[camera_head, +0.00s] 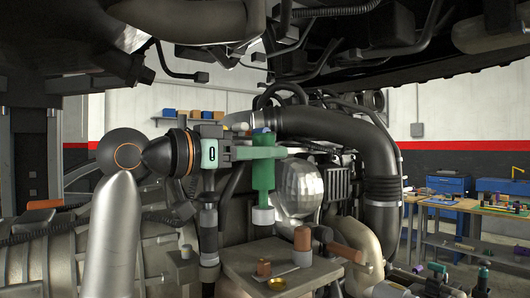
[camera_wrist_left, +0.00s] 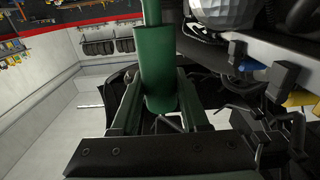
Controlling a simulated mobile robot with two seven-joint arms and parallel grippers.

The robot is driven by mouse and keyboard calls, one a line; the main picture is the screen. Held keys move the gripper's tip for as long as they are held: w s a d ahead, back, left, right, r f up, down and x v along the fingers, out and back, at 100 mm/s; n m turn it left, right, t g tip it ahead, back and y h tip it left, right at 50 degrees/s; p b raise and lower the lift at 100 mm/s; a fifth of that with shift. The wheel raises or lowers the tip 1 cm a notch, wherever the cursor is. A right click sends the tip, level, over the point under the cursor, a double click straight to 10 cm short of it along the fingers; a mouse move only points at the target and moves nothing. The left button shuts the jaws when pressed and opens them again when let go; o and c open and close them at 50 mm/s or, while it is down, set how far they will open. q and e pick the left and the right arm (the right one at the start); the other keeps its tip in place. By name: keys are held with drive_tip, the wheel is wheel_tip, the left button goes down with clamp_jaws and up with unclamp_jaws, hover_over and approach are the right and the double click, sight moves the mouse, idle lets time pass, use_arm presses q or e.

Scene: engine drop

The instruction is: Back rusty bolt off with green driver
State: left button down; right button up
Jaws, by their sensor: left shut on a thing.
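My left gripper (camera_head: 266,152) is shut on the green driver (camera_head: 263,174), which stands upright with its pale grey end (camera_head: 263,215) pointing down. The wrist view shows the green driver (camera_wrist_left: 157,70) between the two fingers of the left gripper (camera_wrist_left: 160,108). A small rusty-brown bolt (camera_head: 264,267) stands on a grey metal plate (camera_head: 240,257) below the driver. The driver's end is above the plate and apart from this bolt. Two other rusty-brown pieces, one upright (camera_head: 302,238) and one lying (camera_head: 345,252), are to the right. My right gripper is out of view.
A gold ring (camera_head: 277,284) lies on the plate near the bolt. A dark hose (camera_head: 375,165) curves down at the right, and engine parts crowd behind the driver. Dark underbody parts hang overhead. A workbench (camera_head: 455,204) with tools stands far right.

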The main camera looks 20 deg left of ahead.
sight(263, 208)
use_arm(q)
drive_tip(key=shift+r, duration=0.1)
wheel_tip(263, 208, down, 6)
drive_tip(key=b, duration=0.4)
drive_tip(key=shift+r, duration=0.1)
drive_tip(key=shift+f+b, duration=1)
drive_tip(key=shift+f, duration=0.65)
drive_tip(key=c, duration=1)
unclamp_jaws()
drive_tip(key=shift+c, duration=0.2)
clamp_jaws()
